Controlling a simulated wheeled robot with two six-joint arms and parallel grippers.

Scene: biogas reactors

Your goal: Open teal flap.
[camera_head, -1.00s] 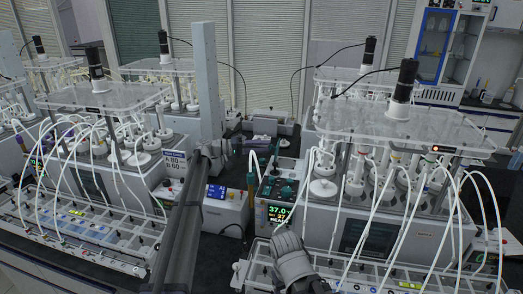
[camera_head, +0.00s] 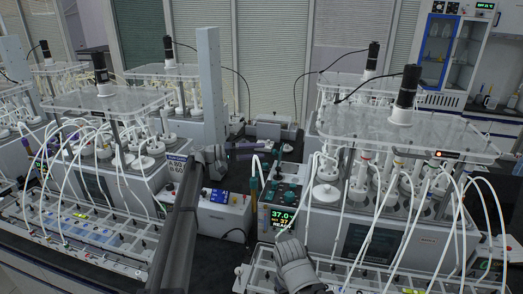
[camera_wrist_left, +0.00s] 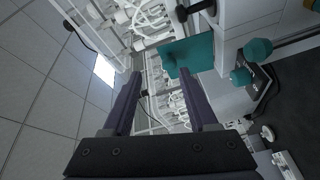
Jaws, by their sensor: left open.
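The teal flap (camera_wrist_left: 188,54) shows in the left wrist view as a flat teal panel ahead of my left gripper (camera_wrist_left: 160,78). It lies close to the right-hand fingertip; whether they touch I cannot tell. The gripper is open, with two dark purple fingers apart and nothing held between them. In the head view my left gripper (camera_head: 248,149) reaches right, above and behind the control box (camera_head: 281,208) with the lit display. I cannot make out the flap clearly there. My right gripper is not in view.
Teal knobs (camera_wrist_left: 258,49) stand right of the flap in the wrist view. A reactor rack (camera_head: 400,130) with white tubes stands at right, another (camera_head: 105,100) at left. A white box (camera_head: 222,212) sits below my left gripper.

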